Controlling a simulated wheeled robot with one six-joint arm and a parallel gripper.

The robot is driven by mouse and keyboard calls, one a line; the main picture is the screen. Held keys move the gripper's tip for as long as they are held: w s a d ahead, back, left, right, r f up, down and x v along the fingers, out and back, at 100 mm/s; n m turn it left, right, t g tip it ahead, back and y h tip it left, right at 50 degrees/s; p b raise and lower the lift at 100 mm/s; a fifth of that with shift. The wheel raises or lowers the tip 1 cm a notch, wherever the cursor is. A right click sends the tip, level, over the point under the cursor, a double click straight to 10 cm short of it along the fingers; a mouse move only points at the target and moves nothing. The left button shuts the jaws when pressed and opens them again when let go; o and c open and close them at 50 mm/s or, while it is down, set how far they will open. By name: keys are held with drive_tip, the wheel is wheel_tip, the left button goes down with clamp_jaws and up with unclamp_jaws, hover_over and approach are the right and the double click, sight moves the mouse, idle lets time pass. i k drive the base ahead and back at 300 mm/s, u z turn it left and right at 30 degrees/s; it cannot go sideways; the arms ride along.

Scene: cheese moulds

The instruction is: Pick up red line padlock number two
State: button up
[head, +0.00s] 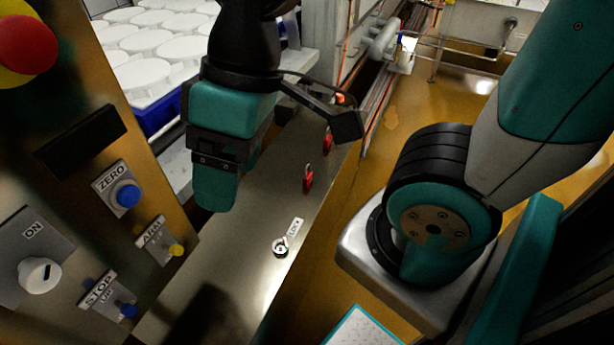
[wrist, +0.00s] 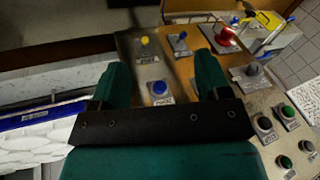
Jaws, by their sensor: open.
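Two small red padlocks hang along the edge of the metal ledge in the head view, a nearer padlock (head: 308,181) and a farther padlock (head: 327,142). A bit of orange-red (head: 340,99) shows behind them, too small to make out. No number is readable, so I cannot tell which is number two. My gripper (head: 215,195) is left of the padlocks, above the ledge and apart from them. The wrist view shows its two teal fingers (wrist: 158,74) spread and empty, facing the control panel; no padlock shows there.
A control panel (head: 75,155) with labelled buttons stands at the left. A lock switch with a tag (head: 281,247) sits on the metal ledge (head: 235,255). White round moulds (head: 140,70) in a blue-edged crate (head: 158,118) lie behind my gripper. Yellowish floor is open at right.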

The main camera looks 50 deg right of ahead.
sight(307, 179)
drive_tip(key=u, duration=1.55)
drive_tip(key=k, duration=0.4)
drive_tip(key=z, duration=1.05)
